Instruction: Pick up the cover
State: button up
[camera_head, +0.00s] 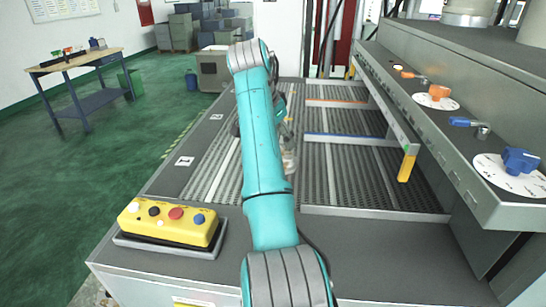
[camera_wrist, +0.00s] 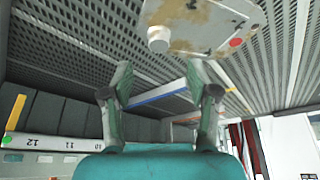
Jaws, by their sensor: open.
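The cover (camera_wrist: 205,25) appears to be the pale metal plate at the top of the wrist view. It has brown stained patches, a round white knob and a red dot, and its top is cut off by the picture edge. My gripper (camera_wrist: 160,82) is open and empty, its two fingers spread below the plate in that picture and apart from it. In the head view my teal arm reaches forward over the grated bench and hides most of the gripper. A small pale piece beside the arm there is too covered to identify.
The grated bench top (camera_head: 350,180) has metal divider strips, one blue and one orange. A yellow button box (camera_head: 170,224) sits at its front left. A grey panel with blue and orange valve handles (camera_head: 522,161) rises along the right. A workbench (camera_head: 75,65) stands far left.

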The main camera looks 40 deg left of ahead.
jog(key=x, duration=0.7)
jog(key=shift+f, duration=0.25)
jog(key=shift+c, duration=0.3)
jog(key=shift+r, duration=0.1)
grip_shut()
